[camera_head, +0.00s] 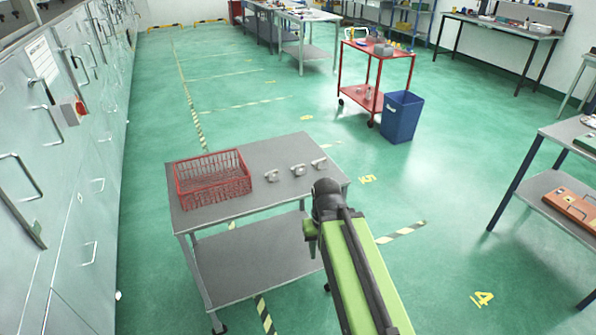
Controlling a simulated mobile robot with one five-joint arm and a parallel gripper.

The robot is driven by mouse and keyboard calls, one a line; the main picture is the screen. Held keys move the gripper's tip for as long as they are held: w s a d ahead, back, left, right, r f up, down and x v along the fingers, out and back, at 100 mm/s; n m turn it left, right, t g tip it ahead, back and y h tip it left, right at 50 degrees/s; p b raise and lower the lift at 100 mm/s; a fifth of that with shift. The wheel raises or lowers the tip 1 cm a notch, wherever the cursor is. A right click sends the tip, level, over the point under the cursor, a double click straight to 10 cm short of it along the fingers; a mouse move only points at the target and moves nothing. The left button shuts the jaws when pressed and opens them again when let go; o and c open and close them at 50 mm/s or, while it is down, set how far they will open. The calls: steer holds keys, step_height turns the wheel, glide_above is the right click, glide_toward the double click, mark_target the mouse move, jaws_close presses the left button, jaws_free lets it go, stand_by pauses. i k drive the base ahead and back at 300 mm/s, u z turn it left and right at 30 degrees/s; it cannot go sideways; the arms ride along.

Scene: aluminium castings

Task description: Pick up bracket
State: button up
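Three small grey metal castings that look like brackets stand in a row on the grey top of a two-level trolley table (230,215). The left one (272,176) is nearest the red basket, the middle one (298,170) is beside it, and the right one (319,164) is close to my arm. They are too small to tell their exact shape. My green arm reaches in from the bottom right, its dark joint in front of the table's right edge. My gripper's fingers do not show.
A red wire basket (212,178) stands on the table's left part and looks empty. A blue bin (402,117) and a red trolley (377,53) stand behind to the right. Grey cabinets (60,150) line the left wall. The green floor between is mostly clear.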

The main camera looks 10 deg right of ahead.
mark_target(300, 169)
steer(key=z, duration=4.15)
steer(key=i, duration=0.1)
steer(key=u, duration=2.55)
steer(key=i, duration=1.9)
steer(key=u, duration=1.95)
steer(key=k, duration=0.15)
steer(key=u, duration=2.35)
steer(key=i, duration=0.75)
